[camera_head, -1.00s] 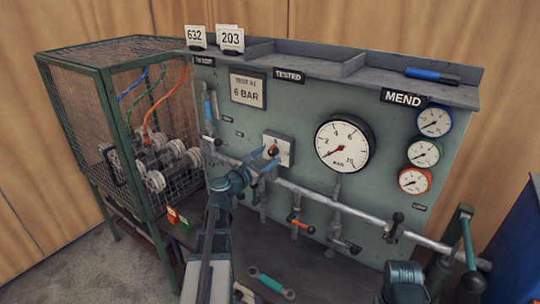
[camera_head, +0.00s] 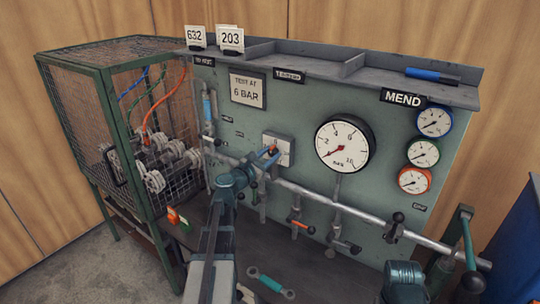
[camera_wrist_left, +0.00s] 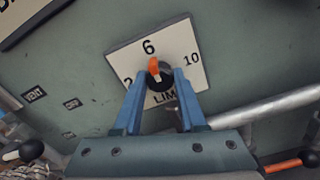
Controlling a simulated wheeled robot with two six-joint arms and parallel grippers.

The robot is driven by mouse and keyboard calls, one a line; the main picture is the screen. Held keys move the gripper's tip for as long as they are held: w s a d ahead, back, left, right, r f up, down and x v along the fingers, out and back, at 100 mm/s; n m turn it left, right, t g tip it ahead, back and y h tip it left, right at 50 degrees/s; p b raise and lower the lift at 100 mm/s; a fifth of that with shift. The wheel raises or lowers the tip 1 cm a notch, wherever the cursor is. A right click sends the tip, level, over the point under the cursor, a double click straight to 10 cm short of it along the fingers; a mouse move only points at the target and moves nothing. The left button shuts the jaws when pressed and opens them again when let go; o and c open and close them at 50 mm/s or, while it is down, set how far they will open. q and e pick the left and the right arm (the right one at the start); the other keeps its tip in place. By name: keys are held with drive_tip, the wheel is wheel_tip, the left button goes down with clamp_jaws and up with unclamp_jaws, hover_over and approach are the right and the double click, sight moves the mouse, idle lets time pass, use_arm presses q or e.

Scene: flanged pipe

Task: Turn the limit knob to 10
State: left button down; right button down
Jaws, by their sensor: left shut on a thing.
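The limit knob (camera_wrist_left: 160,76) is black with an orange pointer, on a square white plate (camera_wrist_left: 187,45) marked 2, 6 and 10. The pointer points up, close to the 6. In the head view the plate (camera_head: 286,151) is on the green panel, left of the large gauge. My left gripper (camera_wrist_left: 160,82) has its blue fingers either side of the knob and is shut on it. In the head view my left gripper (camera_head: 268,157) covers part of the plate. The lower plate lettering is partly hidden by the fingers.
A pipe (camera_head: 330,203) with valve levers runs below the plate. The large gauge (camera_head: 342,144) is to the right, with three small gauges beyond. A mesh cage (camera_head: 85,100) stands left. A spanner-like tool (camera_head: 270,283) lies on the bench.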

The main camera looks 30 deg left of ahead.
use_arm(q)
drive_tip(key=shift+m, duration=0.3)
drive_tip(key=m, duration=0.3)
drive_tip(key=shift+m, duration=0.4)
drive_tip(key=m, duration=0.4)
drive_tip(key=shift+m, duration=0.3)
drive_tip(key=m, duration=0.4)
drive_tip(key=shift+m, duration=2.5)
drive_tip(key=shift+c, duration=2.3)
unclamp_jaws()
drive_tip(key=shift+s, duration=0.1)
